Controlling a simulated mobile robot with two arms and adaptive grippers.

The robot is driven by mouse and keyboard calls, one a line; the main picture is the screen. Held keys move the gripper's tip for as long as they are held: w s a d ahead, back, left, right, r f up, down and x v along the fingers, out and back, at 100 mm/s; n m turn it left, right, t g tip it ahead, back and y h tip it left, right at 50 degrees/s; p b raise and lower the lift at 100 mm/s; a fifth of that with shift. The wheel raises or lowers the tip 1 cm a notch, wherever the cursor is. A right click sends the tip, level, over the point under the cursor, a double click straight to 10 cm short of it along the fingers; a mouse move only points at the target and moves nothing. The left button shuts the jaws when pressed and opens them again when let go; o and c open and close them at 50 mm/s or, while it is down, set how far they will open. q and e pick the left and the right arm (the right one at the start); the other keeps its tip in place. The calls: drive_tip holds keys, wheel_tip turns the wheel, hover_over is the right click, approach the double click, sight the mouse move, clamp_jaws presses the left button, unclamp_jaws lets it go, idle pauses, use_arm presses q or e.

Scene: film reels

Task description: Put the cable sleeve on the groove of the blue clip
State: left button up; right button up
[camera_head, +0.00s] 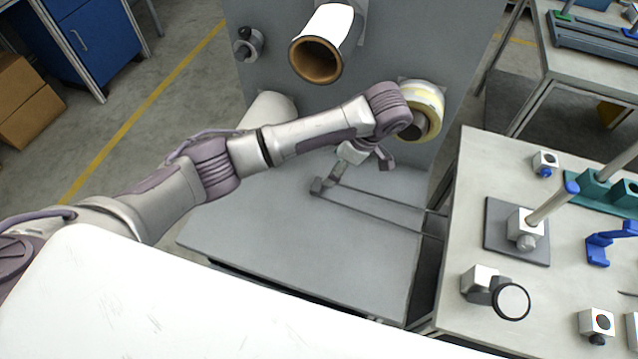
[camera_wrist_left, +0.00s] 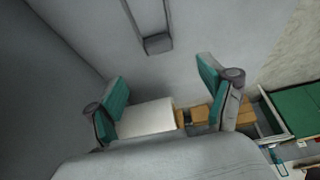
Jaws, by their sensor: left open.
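A blue clip-like piece (camera_head: 600,248) stands on the right-hand table in the head view. I cannot pick out the cable sleeve with certainty in either view. My left gripper (camera_head: 362,160) hangs in front of the grey machine panel, well to the left of the blue piece. In the left wrist view the gripper (camera_wrist_left: 164,88) is open, its two teal-padded fingers wide apart. A white block-like shape and brown pieces show between and behind the fingers; I cannot tell whether they touch them. My right gripper is in neither view.
The grey machine (camera_head: 300,225) carries a white roll (camera_head: 330,25) and a yellowish roll (camera_head: 425,100). Two thin rods cross its lower shelf. The right-hand table (camera_head: 450,240) holds a post on a dark plate, a round-lensed piece (camera_head: 511,301), small white blocks and a green rack.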

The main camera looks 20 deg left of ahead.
use_arm(q)
hover_over(318, 184)
drive_tip(key=d, duration=0.2)
drive_tip(key=f, duration=0.4)
drive_tip(key=shift+s+d+f+b, duration=0.15)
drive_tip(key=shift+d+f+b, duration=0.05)
drive_tip(key=shift+b, duration=0.15)
drive_tip(key=shift+a+f, duration=0.1)
drive_tip(key=shift+f, duration=0.2)
drive_tip(key=shift+a+f, duration=0.3)
drive_tip(key=shift+f, duration=0.25)
drive_tip(key=x, duration=0.3)
drive_tip(key=shift+f, duration=0.25)
drive_tip(key=shift+a+f, duration=0.15)
drive_tip(key=shift+f, duration=0.1)
drive_tip(key=shift+c, duration=0.5)
drive_tip(key=c, duration=1.2)
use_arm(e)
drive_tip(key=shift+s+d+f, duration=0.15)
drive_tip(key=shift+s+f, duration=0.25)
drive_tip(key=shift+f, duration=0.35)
